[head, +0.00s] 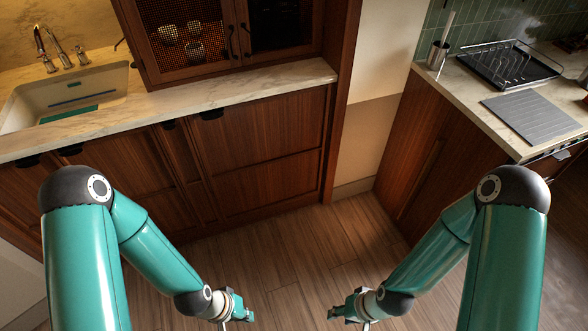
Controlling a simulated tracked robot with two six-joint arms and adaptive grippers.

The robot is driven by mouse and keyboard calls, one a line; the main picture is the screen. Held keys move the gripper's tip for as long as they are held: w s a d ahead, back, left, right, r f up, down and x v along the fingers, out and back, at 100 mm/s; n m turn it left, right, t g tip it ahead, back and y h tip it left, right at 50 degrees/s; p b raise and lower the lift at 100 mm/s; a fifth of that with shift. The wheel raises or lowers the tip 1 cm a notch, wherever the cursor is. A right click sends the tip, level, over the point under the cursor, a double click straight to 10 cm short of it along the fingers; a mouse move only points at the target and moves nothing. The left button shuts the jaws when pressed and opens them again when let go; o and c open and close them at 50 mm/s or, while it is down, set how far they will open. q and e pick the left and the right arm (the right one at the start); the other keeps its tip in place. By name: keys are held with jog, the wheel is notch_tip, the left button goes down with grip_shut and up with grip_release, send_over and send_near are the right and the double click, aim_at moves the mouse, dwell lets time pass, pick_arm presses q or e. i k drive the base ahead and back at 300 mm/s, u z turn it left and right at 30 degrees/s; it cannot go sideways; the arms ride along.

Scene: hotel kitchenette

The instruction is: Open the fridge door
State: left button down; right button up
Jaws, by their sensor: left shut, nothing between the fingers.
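I cannot make out a plain fridge in the head view. Wood-fronted lower doors (265,135) with dark pulls at their top edge run under the left counter, and I cannot tell whether one is the fridge door. All these fronts look closed. My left gripper (248,312) is shut and empty, low in the picture above the floor. My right gripper (334,312) is also low, a little to the right and facing it; its fingers are too small to tell open or shut. Both are apart from the doors.
A marble counter (230,92) holds a sink (28,105) and a wooden cabinet (150,55) with mesh doors and glasses inside. The right counter holds a dish rack (508,64), a ridged mat (533,117) and a metal cup (437,55). The wood floor (300,250) between is clear.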

aim_at(267, 152)
jog(key=u, duration=0.2)
jog(key=i, duration=0.55)
jog(key=u, duration=0.9)
jog(key=k, duration=0.4)
jog(key=z, duration=0.3)
jog(key=i, duration=0.5)
jog(key=z, duration=0.1)
